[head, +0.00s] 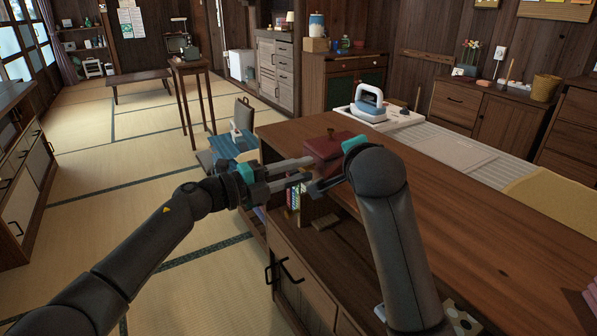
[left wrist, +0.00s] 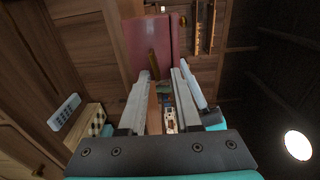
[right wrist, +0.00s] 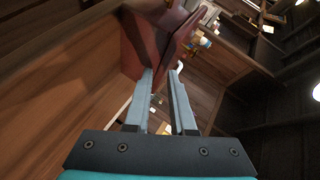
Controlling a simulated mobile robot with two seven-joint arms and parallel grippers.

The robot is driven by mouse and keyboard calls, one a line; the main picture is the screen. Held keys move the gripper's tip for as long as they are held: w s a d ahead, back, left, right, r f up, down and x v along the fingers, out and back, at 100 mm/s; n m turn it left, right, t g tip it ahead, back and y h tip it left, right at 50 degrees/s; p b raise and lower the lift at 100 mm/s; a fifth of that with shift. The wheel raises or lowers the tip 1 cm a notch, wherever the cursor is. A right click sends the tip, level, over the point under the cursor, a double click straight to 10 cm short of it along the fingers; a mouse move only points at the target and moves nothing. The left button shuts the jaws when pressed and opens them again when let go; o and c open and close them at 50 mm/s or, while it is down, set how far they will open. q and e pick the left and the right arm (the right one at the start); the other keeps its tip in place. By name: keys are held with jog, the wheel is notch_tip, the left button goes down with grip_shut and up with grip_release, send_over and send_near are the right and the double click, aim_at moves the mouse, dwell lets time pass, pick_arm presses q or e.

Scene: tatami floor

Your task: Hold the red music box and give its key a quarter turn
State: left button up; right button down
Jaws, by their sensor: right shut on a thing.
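The red music box (head: 326,147) stands at the near left edge of the wooden counter, with a small knob on its lid. It also shows in the left wrist view (left wrist: 148,34) and the right wrist view (right wrist: 150,42). My right gripper (right wrist: 160,72) is shut on the box's lower edge; in the head view my right arm partly hides it. My left gripper (left wrist: 163,72) is in front of the box with its fingers apart. A dark brass-coloured key (left wrist: 152,62) sticks out from the box near the left fingertips, closer to the left-hand finger; contact is unclear.
The counter (head: 470,235) has open shelves below with small coloured items. A chair (head: 243,115) is to the left. The tatami floor (head: 130,190) is largely clear.

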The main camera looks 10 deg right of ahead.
pick_arm(q)
jog(key=shift+o, duration=0.2)
jog(key=shift+a+f, duration=0.15)
jog(key=shift+a, duration=0.05)
jog(key=shift+s+a, duration=0.1)
jog(key=shift+a, duration=0.15)
jog(key=v, duration=1.1)
jog(key=shift+s, duration=0.15)
jog(key=shift+a, duration=0.1)
jog(key=w+d+n, duration=0.2)
jog(key=w+d, duration=0.3)
jog(key=d, duration=0.5)
jog(key=shift+w+d, duration=0.35)
jog(key=shift+w, duration=0.05)
grip_shut()
